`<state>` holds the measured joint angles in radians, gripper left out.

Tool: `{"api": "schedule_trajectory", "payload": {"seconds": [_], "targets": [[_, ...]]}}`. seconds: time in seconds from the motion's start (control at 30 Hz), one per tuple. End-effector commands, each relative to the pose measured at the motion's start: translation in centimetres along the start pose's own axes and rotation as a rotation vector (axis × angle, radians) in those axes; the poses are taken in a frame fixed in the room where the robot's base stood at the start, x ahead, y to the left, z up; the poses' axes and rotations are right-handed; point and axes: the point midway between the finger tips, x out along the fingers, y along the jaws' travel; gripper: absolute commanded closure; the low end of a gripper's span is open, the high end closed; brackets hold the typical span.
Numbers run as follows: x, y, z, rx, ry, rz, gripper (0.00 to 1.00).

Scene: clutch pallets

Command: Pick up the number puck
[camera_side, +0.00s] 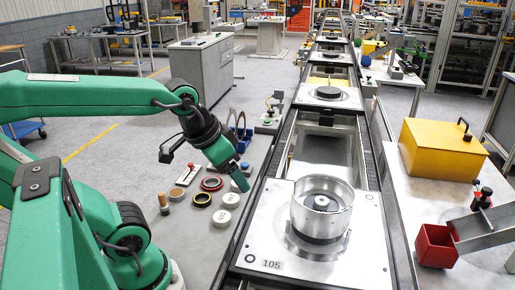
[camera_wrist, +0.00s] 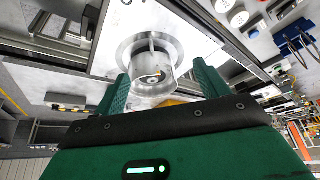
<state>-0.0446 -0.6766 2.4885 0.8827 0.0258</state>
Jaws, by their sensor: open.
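Several small white round pucks lie on the grey bench left of the conveyor, among them one white puck (camera_side: 231,200) and another white puck (camera_side: 221,219). I cannot read a number on any of them. White discs (camera_wrist: 239,18) also show at the top right of the wrist view. My gripper (camera_side: 240,181) points down above the bench, just above and beyond the nearest pucks. In the wrist view my gripper (camera_wrist: 162,85) has its two green fingers apart, with nothing held between them. A metal drum (camera_wrist: 153,65) on the pallet shows beyond the fingers.
The conveyor pallet marked 105 (camera_side: 265,264) carries the open metal drum (camera_side: 321,207). A yellow box (camera_side: 437,150) stands at right.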

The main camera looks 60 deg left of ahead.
Motion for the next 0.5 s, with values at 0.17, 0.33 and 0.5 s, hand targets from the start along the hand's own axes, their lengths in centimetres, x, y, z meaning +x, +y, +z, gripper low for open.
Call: {"api": "schedule_trajectory", "payload": {"seconds": [0.17, 0.33, 0.5], "targets": [[2.4, -1.8, -0.3, -0.026, -0.078, -0.025, 0.26], [5.0, -4.0, -0.3, -0.054, -0.159, -0.044, 0.26], [7.7, -6.3, 0.2, -0.085, -0.242, -0.053, 0.26]]}}
